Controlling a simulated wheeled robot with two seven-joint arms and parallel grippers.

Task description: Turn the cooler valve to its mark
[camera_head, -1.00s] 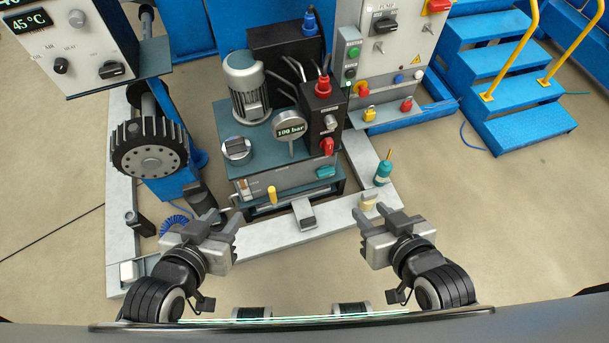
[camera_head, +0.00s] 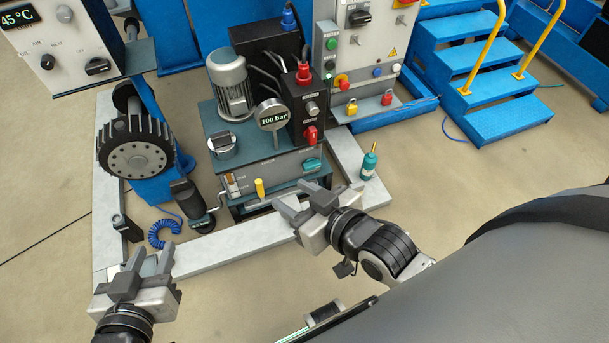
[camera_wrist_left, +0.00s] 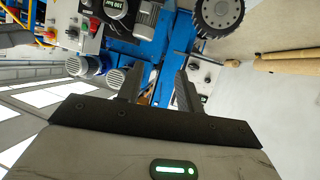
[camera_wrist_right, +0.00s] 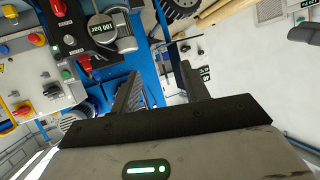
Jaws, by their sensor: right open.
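The hydraulic unit (camera_head: 262,160) stands in the middle of the head view. A teal handle (camera_head: 312,164) sits at the right of its front panel and a yellow handle (camera_head: 260,188) lower left. I cannot read which one is labelled as the cooler valve, nor any mark. My right gripper (camera_head: 293,201) is open and empty, in front of the unit's lower front and apart from both handles in the picture. My left gripper (camera_head: 148,262) is open and empty at lower left, farther from the unit. Both grippers' spread fingers show in the wrist views.
A gauge (camera_head: 271,115) reading 100 bar and a red knob (camera_head: 311,134) are above the front panel. A teal bottle (camera_head: 369,161) stands on the frame at right. A black toothed wheel (camera_head: 137,160) and a blue coiled hose (camera_head: 165,232) are left. Open floor lies in front.

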